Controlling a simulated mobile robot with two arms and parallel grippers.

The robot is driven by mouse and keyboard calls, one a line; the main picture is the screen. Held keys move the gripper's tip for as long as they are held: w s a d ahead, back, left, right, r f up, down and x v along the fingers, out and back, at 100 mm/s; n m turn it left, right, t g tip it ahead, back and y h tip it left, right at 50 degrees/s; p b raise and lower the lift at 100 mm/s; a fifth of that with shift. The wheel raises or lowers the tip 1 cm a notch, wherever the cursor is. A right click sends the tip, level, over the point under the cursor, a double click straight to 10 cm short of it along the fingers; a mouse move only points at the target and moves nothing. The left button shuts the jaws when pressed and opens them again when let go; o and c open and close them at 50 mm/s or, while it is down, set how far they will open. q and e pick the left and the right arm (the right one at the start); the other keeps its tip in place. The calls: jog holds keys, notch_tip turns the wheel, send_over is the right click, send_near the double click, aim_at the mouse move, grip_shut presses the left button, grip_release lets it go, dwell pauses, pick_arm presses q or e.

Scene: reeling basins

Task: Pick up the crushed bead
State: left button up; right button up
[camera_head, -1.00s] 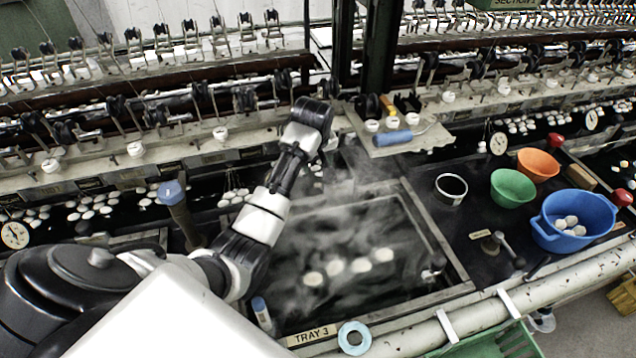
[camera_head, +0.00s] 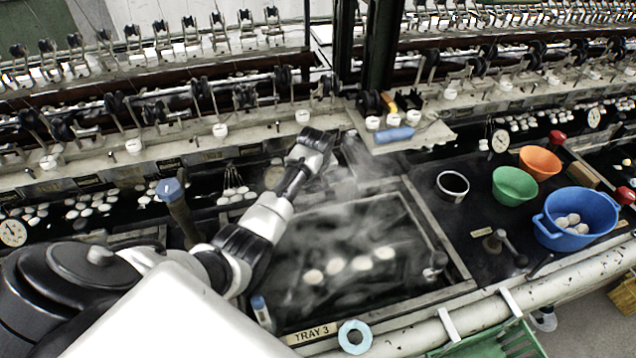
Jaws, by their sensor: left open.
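I cannot single out a crushed bead in the head view. Several small white bead-like pieces sit in a row on the pale ledge of the reeling machine. One of these white pieces (camera_head: 303,116) shows just behind my left gripper, and another white piece (camera_head: 220,130) stands further left. My left gripper (camera_head: 324,151) is open, above the far edge of the steaming basin near the ledge. Its fingertips are mostly hidden by its own body and the steam, and I see nothing held. My right gripper is not in view.
The steaming basin (camera_head: 443,252) holds a few pale cocoons. A small tool shelf (camera_head: 425,137) juts out right of my gripper.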

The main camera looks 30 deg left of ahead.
pick_arm(q)
jog(key=shift+w+f, duration=0.1)
jog(key=shift+f, duration=0.25)
jog(key=shift+c, duration=0.3)
jog(key=c, duration=0.7)
jog(key=shift+r, duration=0.15)
notch_tip(320, 180, up, 28)
jog(key=p, duration=0.3)
jog(key=shift+a, duration=0.1)
